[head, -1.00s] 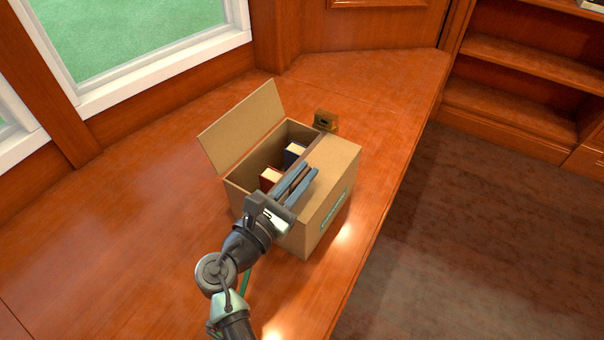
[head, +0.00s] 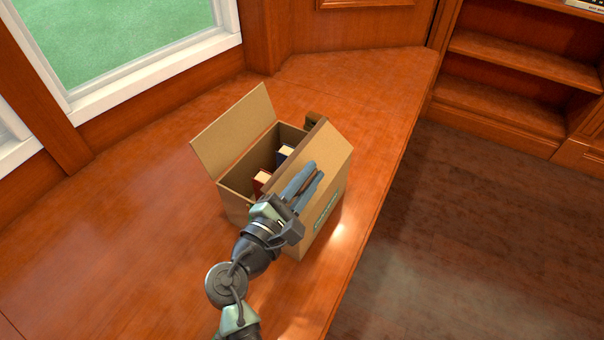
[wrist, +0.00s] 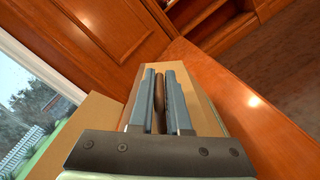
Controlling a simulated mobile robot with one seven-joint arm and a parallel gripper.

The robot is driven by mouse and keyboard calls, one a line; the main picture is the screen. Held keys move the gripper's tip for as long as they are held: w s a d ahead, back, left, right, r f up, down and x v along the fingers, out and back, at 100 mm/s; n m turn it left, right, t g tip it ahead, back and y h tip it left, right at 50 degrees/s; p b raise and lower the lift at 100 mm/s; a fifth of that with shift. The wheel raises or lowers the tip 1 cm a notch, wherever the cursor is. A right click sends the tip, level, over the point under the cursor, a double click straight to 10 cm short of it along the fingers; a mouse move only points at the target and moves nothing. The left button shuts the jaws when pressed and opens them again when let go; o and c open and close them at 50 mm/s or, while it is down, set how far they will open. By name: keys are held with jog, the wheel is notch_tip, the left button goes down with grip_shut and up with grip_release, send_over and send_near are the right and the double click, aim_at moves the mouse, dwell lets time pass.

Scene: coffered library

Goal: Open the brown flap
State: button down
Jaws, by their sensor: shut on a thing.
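The cardboard box (head: 238,209) stands on the wooden counter with its top partly open. Its right-hand brown flap (head: 328,148) is raised at the inner edge and slopes down to the right. My gripper (head: 312,176) lies along this flap, with its blue-grey fingers shut on a narrow brown part. That part shows between the fingers in the wrist view (wrist: 160,92); exactly how it joins the flap is hidden. The left flap (head: 233,131) stands open, leaning outward. A red book (head: 261,181) and a dark blue book (head: 285,155) show inside the box.
A small brown object (head: 314,118) stands behind the box, partly hidden by it. The wooden counter (head: 120,240) is clear to the left. Its right edge drops off close to the box. A window is at the upper left and bookshelves (head: 520,65) at the upper right.

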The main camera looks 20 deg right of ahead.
jog(key=s+d+f+m+b, duration=0.2)
jog(key=s+d+m+b, duration=0.2)
jog(key=m+b, duration=0.5)
jog(key=shift+s+d+f+m+b, duration=0.25)
jog(key=shift+s+m, duration=0.85)
jog(key=shift+m, duration=1.9)
jog(key=c, duration=0.9)
grip_release()
jog(key=shift+a, duration=0.1)
jog(key=p+v, duration=0.2)
jog(key=v, duration=1.1)
